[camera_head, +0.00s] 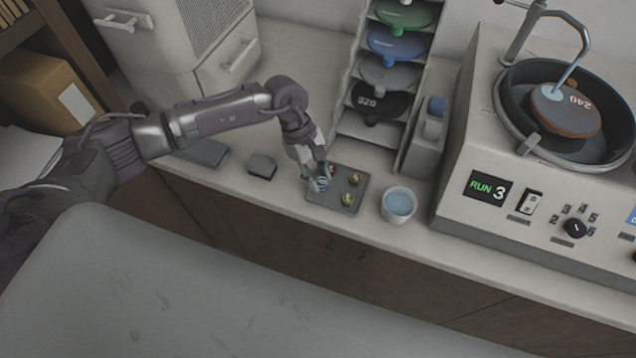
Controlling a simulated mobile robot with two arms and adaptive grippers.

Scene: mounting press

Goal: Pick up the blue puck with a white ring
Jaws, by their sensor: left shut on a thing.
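My left gripper (318,180) reaches down over the left part of a small grey tray (326,202) on the counter. It is shut on the blue puck with a white ring (323,182), which shows only as a small bluish and white patch between the fingers. The fingers hide most of the puck, and I cannot tell whether it still touches the tray. My right gripper is not in view.
A white cup of blue liquid (398,205) stands right of the tray. A dark block (262,167) lies to the left. Behind is a rack of coloured discs (396,42). A large machine (480,215) with a round bowl fills the right side.

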